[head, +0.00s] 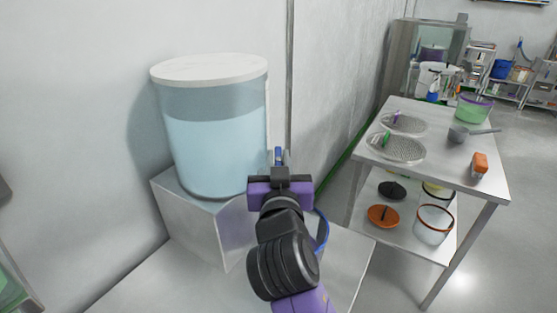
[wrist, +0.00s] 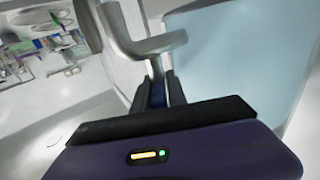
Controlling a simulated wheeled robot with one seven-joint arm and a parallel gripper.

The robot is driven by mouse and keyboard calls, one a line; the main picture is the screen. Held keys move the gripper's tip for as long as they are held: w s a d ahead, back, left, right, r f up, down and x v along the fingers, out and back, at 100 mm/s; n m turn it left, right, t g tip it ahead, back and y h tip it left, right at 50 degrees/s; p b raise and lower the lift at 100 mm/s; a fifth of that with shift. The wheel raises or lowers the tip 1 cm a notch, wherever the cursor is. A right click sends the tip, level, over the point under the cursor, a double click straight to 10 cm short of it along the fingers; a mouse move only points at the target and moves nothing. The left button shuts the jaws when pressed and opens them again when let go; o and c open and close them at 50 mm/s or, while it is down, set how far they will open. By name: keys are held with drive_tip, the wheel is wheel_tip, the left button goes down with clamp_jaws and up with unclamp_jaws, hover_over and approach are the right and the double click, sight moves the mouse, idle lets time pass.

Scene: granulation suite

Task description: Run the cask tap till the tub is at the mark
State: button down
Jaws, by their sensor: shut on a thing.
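The clear cask (head: 218,150) has a white lid and holds pale blue liquid to well above half its height. It stands on a grey block, and its pale wall shows at right in the wrist view (wrist: 235,50). My gripper (head: 279,165) is in front of the cask's lower right side. In the wrist view its fingers (wrist: 160,92) are shut on a blue tap handle (wrist: 157,93), beside a grey curved tap part (wrist: 140,40). Any outflow is hidden. A blue curved edge (head: 325,232) shows beside my wrist, perhaps the tub's rim; its level and mark are not visible.
The cask's block (head: 190,215) stands on a pale bench (head: 345,262) by the wall. To the right, a steel table (head: 440,168) carries sieves, a green tub, a scoop and an orange item. Its lower shelf holds lids and tubs. Open floor lies between and beyond.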

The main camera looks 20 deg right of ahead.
drive_tip(key=shift+f+h+b, duration=0.1)
drive_tip(key=shift+h+b, duration=0.2)
drive_tip(key=shift+b, duration=0.15)
drive_tip(key=shift+a+f+m+g+h+b, duration=0.1)
drive_tip(key=shift+m+g+h+b, duration=0.4)
drive_tip(key=shift+m+h+b, duration=0.35)
drive_tip(key=shift+m+g+h+b, duration=0.55)
drive_tip(key=shift+h+b, duration=0.3)
drive_tip(key=shift+b, duration=0.3)
drive_tip(key=m+g+h+b, duration=0.3)
drive_tip(key=g+h+b, duration=0.1)
drive_tip(key=shift+m, duration=0.4)
drive_tip(key=shift+r, duration=0.2)
drive_tip(key=c, duration=1.4)
unclamp_jaws()
